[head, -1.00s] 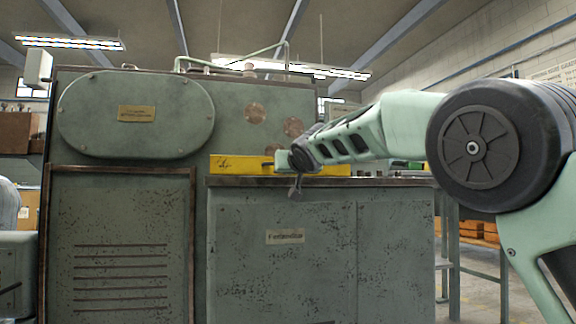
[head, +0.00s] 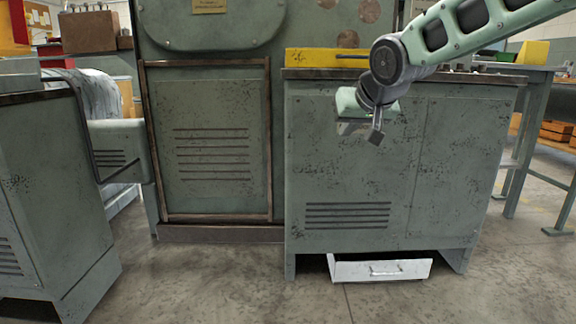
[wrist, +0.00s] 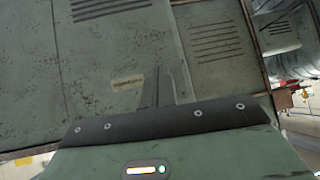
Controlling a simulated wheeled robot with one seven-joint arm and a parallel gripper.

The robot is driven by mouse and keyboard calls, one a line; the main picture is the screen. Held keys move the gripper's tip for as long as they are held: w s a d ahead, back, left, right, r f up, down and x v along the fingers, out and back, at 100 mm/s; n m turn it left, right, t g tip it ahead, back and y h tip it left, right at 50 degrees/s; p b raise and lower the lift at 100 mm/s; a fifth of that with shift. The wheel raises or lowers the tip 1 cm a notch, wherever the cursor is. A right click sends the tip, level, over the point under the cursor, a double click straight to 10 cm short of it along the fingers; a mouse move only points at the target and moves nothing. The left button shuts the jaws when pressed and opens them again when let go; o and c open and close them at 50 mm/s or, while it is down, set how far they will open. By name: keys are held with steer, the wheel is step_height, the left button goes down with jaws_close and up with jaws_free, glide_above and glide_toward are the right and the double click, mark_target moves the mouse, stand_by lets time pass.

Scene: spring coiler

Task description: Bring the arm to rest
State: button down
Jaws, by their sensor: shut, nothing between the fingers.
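My gripper (head: 376,138) hangs in front of the grey-green cabinet (head: 345,175) in the head view, pointing down, with its narrow fingertips together. Nothing shows between the fingers. My arm reaches in from the upper right. In the wrist view, the fingers (wrist: 157,88) stick out past the dark edge of the gripper body, with the cabinet front and its small label (wrist: 127,81) behind them. I cannot tell the exact gap between my gripper and the cabinet front.
A yellow bar (head: 318,57) lies on the cabinet top. A white drawer (head: 380,269) stands out low under the cabinet. Another cabinet (head: 50,185) is at the left, and a table frame (head: 520,160) at the right. The floor (head: 220,285) in front is clear.

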steer(key=s+a+f+n+g+p, duration=0.1)
steer(key=s+a+f+g+p, duration=0.15)
steer(key=s, duration=0.65)
steer(key=s+a+f+n+g+p, duration=0.1)
steer(key=s+f+n+g+p, duration=0.15)
steer(key=s, duration=0.75)
steer(key=s+d+f+n+g+h+p, duration=0.15)
steer(key=s+p, duration=0.25)
steer(key=s, duration=0.6)
steer(key=s+d+f+n+g+h+p, duration=0.1)
steer(key=s+d+g+p, duration=0.2)
steer(key=s, duration=0.8)
step_height(320, 180, up, 38)
steer(key=w+p, duration=0.1)
steer(key=p, duration=3.6)
steer(key=shift+f+y, duration=0.2)
steer(key=shift+y, duration=0.15)
steer(key=shift+a, duration=0.1)
